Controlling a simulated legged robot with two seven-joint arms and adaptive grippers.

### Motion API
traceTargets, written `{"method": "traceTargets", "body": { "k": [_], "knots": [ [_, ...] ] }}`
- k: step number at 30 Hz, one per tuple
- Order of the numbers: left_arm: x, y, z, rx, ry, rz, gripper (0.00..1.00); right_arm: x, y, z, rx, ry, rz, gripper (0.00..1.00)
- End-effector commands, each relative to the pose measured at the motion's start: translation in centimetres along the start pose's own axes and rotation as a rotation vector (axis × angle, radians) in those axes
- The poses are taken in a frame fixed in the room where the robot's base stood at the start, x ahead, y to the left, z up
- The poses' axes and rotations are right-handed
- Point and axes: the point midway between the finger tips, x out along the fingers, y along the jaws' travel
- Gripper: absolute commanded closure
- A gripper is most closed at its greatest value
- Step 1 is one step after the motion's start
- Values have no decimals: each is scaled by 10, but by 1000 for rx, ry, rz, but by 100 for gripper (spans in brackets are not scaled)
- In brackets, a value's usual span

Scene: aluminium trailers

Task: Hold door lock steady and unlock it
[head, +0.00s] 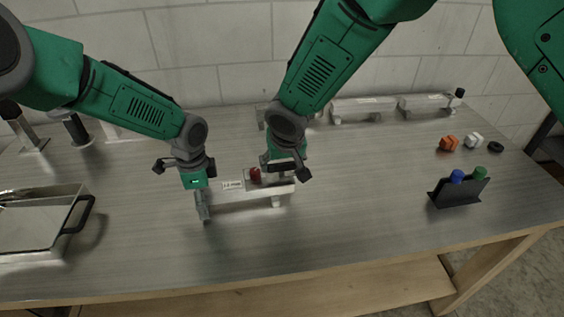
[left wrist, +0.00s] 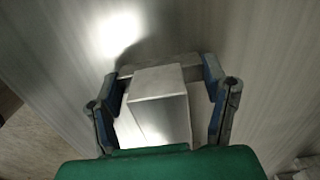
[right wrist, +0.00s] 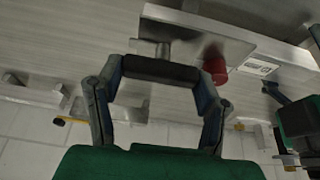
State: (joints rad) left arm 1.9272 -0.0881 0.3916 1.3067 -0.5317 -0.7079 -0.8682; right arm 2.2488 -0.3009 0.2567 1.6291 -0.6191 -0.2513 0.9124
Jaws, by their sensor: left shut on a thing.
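The door lock is a pale metal bar (head: 240,193) near the middle of the table, with a printed label, a red knob (head: 255,175) and a black handle (right wrist: 160,70). My left gripper (head: 203,205) is shut on the lock's left end. In the left wrist view the metal block (left wrist: 160,105) stands between its finger pads. My right gripper (head: 283,174) is over the lock's right part. In the right wrist view its fingers (right wrist: 157,95) are wide apart, one near each end of the black handle. Whether they touch it is unclear. The red knob (right wrist: 215,68) is beside the handle.
More metal latch bars (head: 362,106) stand along the back by the white block wall. A metal tray (head: 40,250) with a black handle is at the left. A black holder (head: 458,196) with blue and green pieces and several small parts (head: 448,143) are at the right. The front middle is clear.

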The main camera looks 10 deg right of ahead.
Motion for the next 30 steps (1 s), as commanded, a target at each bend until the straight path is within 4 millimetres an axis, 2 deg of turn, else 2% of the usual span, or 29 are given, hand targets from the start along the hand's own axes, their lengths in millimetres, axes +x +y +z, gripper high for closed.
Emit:
{"method": "traceTargets", "body": {
  "k": [1,2,14,20,30],
  "knots": [
    [0,0,0,0,0,0,69,0,0,0,0,0,1,63],
    [0,0,0,0,0,0,70,0,0,0,0,0,1,68],
    [0,0,0,0,-1,0,70,0,1,0,-44,-2,-19,68],
    [0,0,1,0,-1,0,70,0,2,0,-152,-3,-65,68],
    [0,0,1,-1,-2,0,70,0,3,0,-435,-3,-185,68]
  ]
}}
